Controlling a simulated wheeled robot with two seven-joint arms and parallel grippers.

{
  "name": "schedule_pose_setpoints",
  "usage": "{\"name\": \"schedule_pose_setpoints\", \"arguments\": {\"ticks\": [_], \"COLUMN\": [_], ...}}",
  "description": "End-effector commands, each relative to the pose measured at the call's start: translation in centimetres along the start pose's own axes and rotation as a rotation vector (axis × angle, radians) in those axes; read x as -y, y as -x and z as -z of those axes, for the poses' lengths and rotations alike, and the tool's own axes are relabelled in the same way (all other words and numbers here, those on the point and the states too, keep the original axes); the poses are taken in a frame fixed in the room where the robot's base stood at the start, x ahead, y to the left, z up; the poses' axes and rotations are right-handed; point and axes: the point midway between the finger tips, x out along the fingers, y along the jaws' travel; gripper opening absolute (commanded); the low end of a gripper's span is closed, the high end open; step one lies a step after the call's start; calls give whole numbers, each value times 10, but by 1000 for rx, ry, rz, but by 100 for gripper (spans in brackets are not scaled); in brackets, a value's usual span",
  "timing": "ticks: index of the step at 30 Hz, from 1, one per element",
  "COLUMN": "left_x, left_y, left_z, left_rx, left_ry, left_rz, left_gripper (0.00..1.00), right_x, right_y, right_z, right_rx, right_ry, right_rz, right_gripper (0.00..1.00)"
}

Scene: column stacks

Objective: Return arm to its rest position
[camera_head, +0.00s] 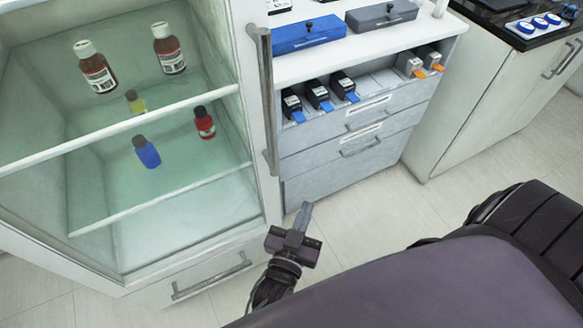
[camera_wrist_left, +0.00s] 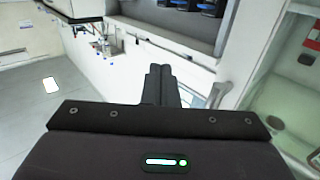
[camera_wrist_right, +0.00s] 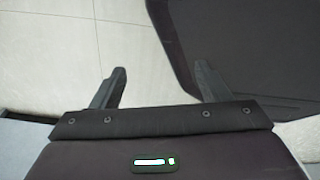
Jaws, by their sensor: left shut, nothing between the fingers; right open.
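My left gripper (camera_head: 303,212) is in the lower middle of the head view, in front of the drawer unit and just right of the cabinet's lower corner. Its fingers are together with nothing between them, as the left wrist view (camera_wrist_left: 161,70) also shows. My right gripper (camera_wrist_right: 160,78) shows only in the right wrist view. Its fingers are spread apart and empty, above pale floor tiles. In the head view my right gripper is not visible.
A glass-fronted cabinet (camera_head: 262,100) with several bottles stands at left. Floor (camera_head: 400,215) is clear in front.

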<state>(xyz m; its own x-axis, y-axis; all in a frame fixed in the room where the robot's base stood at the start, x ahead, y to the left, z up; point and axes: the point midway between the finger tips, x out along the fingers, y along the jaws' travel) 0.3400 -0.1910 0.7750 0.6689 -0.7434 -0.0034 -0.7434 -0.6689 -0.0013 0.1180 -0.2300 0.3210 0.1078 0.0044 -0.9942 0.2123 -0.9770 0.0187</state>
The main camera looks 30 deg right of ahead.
Motion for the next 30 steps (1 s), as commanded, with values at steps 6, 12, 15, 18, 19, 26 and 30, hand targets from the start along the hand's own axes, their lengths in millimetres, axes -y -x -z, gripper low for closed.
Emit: {"name": "schedule_pose_setpoints", "arguments": {"ticks": [6,12,15,18,19,26,30], "left_x": [-3,4,20,45,53,105,124], "left_y": [3,6,16,40,49,153,238], "left_z": [0,-19,-62,-124,-144,-279,-343], "left_rx": [-1,45,147,296,346,718,938], "left_ry": [0,1,4,19,26,108,185], "left_rz": [0,8,31,70,84,206,292], "left_gripper": [0,0,0,0,0,0,0], "right_x": [4,5,5,4,4,4,3], "right_y": [0,1,4,8,9,16,21], "right_z": [-12,-14,-14,-13,-12,-10,-9], "right_rx": [16,20,20,19,19,16,16], "right_ry": [-1,-1,-1,-1,-1,-1,0], "right_rz": [5,6,6,5,5,5,4], "right_gripper": [69,69,69,69,69,69,69]}}
